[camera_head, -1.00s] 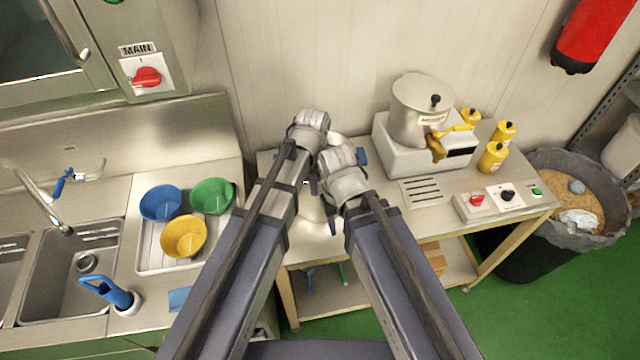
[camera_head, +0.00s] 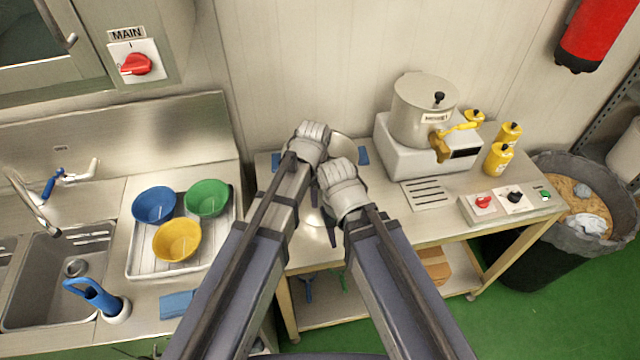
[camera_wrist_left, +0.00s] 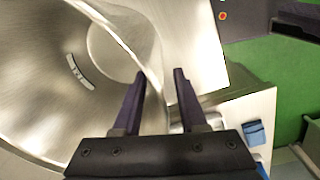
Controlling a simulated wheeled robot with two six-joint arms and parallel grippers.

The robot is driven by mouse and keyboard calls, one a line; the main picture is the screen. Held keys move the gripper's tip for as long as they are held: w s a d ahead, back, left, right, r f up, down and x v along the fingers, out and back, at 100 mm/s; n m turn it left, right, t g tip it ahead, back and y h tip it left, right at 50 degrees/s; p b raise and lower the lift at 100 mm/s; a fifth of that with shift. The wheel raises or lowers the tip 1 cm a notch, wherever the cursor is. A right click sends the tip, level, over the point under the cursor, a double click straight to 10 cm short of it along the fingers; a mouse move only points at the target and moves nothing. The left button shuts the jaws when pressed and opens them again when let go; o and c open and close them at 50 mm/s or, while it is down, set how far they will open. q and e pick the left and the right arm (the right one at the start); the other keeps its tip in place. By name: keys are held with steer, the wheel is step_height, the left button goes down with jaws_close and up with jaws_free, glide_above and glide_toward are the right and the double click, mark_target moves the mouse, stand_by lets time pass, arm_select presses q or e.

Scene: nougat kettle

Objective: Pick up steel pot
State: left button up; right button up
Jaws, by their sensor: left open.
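A steel pot (camera_wrist_left: 60,75), wide and shiny with a small label on its wall, fills the left of the left wrist view. In the head view my arms hide most of it; a bright part (camera_head: 312,228) shows between them on the worktable. My left gripper (camera_wrist_left: 160,75) is open, its two dark fingers on either side of the pot's rim. In the head view the left gripper (camera_head: 315,190) is mostly hidden behind the wrists. My right gripper (camera_head: 332,236) is beside the pot; its jaws are too hidden to judge.
A lidded pot (camera_head: 420,110) stands on a white heating unit (camera_head: 395,155) with yellow bottles (camera_head: 498,158) to its right. A control panel (camera_head: 512,202) is at the table's front right. Colored bowls (camera_head: 177,240) sit on a tray (camera_head: 140,262) by the sink at left.

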arm_select(q)
jaws_close()
stand_by(1.3)
